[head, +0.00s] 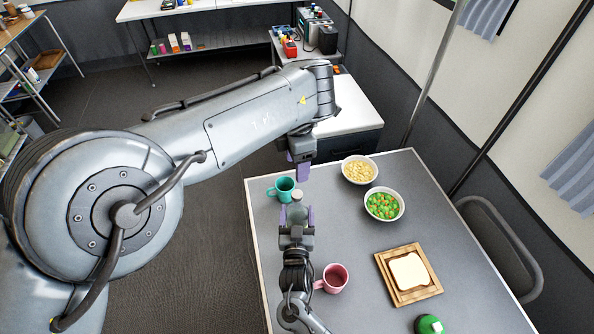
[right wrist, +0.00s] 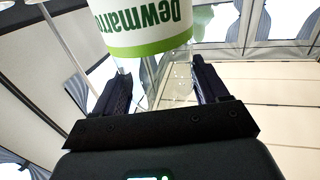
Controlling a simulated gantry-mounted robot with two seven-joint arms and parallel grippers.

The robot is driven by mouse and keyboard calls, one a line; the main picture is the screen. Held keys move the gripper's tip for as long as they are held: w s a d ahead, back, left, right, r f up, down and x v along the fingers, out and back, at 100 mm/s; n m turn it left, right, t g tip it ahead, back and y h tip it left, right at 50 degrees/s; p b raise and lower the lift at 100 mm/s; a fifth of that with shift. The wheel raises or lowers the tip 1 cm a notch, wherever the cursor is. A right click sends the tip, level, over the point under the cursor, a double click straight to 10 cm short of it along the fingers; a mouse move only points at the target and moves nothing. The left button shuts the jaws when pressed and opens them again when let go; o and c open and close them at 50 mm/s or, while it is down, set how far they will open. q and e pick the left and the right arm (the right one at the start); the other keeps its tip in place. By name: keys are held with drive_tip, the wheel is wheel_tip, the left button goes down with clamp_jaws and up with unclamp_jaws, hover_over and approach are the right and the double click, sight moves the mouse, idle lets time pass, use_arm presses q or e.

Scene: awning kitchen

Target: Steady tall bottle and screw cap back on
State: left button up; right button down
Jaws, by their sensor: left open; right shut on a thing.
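The tall clear bottle (right wrist: 170,85) with a white and green label fills the upper middle of the right wrist view. My right gripper (right wrist: 168,88) is shut on it, with one dark finger on each side. In the head view the right gripper (head: 297,216) is above the table's left part, and the bottle's pale round top (head: 298,194) shows between its purple fingers. I cannot tell whether that top is the cap or the bare mouth. My left gripper (head: 300,170) is open and empty, just beyond the bottle, with purple fingers pointing down.
A teal mug (head: 282,188) stands close left of the bottle, and a pink mug (head: 334,279) nearer. Right are a bowl of yellow food (head: 359,171), a bowl of green and orange vegetables (head: 383,205), bread (head: 409,272) on a wooden board (head: 386,275) and a green-topped object (head: 430,324).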

use_arm(q)
drive_tip(key=shift+r, duration=0.45)
use_arm(e)
unclamp_jaws()
drive_tip(key=shift+s, duration=0.1)
use_arm(q)
drive_tip(key=shift+r+p, duration=0.75)
drive_tip(key=shift+p, duration=0.05)
use_arm(e)
drive_tip(key=s, duration=1)
drive_tip(key=shift+s, duration=0.3)
drive_tip(key=shift+a, duration=0.1)
